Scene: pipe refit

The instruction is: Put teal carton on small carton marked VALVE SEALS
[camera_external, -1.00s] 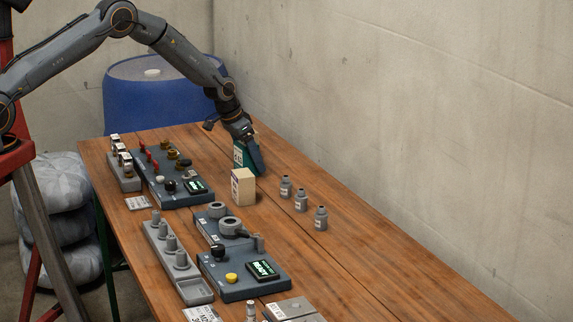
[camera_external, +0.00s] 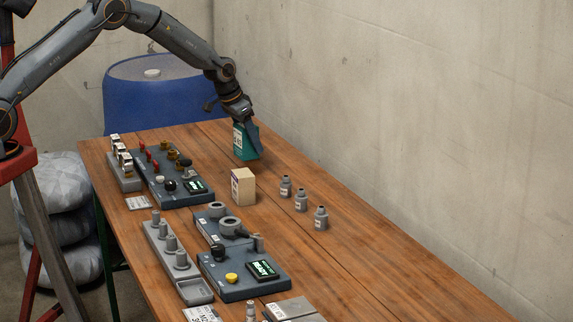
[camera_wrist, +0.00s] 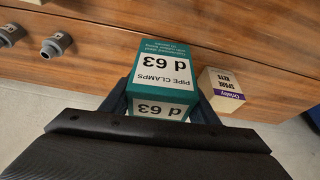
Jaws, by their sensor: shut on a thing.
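The teal carton (camera_external: 246,146), labelled PIPE CLAMPS d 63, is held between the fingers of my gripper (camera_external: 251,143). It also shows large in the wrist view (camera_wrist: 165,68). In the external view it is above the table's far part, behind a small cream carton (camera_external: 243,188), and apart from it. That small carton stands upright on the table; in the wrist view (camera_wrist: 222,84) it is right of the teal one. Its label there seems to read SPARE KITS, with a purple band. I cannot make out the words VALVE SEALS on any carton.
Several grey fittings (camera_external: 301,200) stand right of the cream carton. Dark panels with knobs (camera_external: 245,272) and a grey peg rack (camera_external: 180,262) fill the table's left and front. The table's right side is clear up to the concrete wall (camera_external: 420,120).

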